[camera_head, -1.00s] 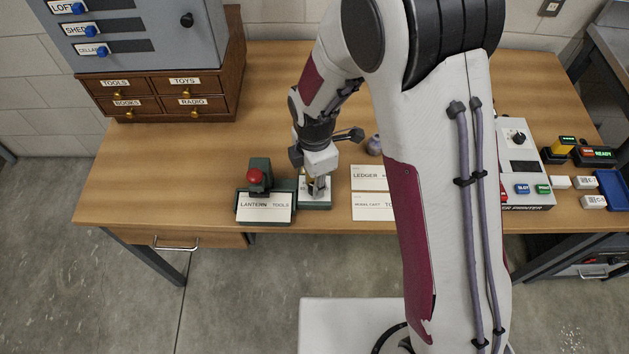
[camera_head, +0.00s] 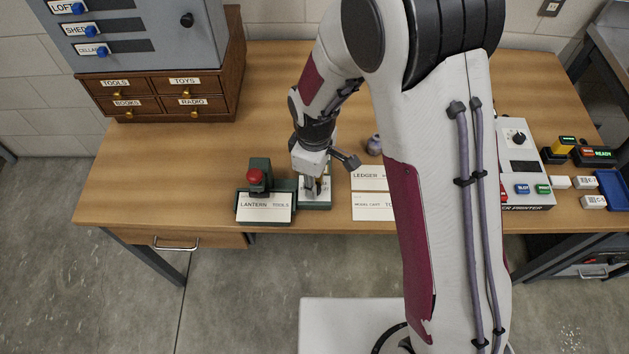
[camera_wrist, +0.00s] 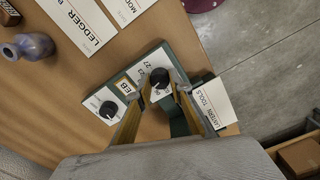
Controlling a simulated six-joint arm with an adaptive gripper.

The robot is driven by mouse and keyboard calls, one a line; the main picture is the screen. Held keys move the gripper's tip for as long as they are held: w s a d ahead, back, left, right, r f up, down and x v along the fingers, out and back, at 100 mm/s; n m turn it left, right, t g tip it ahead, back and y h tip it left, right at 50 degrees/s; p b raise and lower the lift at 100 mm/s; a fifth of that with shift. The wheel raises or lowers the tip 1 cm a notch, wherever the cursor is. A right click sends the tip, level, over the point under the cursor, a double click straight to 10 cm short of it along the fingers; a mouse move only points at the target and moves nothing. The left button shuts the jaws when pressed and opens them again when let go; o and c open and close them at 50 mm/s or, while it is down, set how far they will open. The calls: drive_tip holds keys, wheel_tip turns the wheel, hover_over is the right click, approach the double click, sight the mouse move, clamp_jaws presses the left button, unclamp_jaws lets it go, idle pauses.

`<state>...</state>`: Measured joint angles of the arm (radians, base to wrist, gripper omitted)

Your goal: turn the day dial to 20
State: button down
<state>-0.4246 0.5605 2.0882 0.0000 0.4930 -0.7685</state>
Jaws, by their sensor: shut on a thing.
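The date stamp (camera_wrist: 172,62) is a dark green box with a white face and two black knobs, lying at the desk's front edge. My gripper (camera_wrist: 162,88) is shut on one black knob, the day dial (camera_wrist: 160,77), with a finger on each side. The small window beside it seems to read 27. The other knob, the month dial (camera_wrist: 109,111), is free, beside a yellow-edged window (camera_wrist: 125,84) that seems to read FEB. In the head view my gripper (camera_head: 313,189) comes down on the stamp (camera_head: 315,206) and hides most of its face.
A green stamper with a red knob (camera_head: 255,175) and a LANTERN TOOLS card (camera_head: 264,207) stands close on the left. A LEDGER card (camera_head: 369,177) lies to the right, with a purple bottle (camera_head: 374,145) behind.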

drive_tip(key=m, duration=0.5)
drive_tip(key=shift+m, duration=0.3)
idle(0.4)
drive_tip(key=c, duration=1.8)
unclamp_jaws()
drive_tip(key=shift+r, duration=0.1)
drive_tip(key=shift+r, duration=5.95)
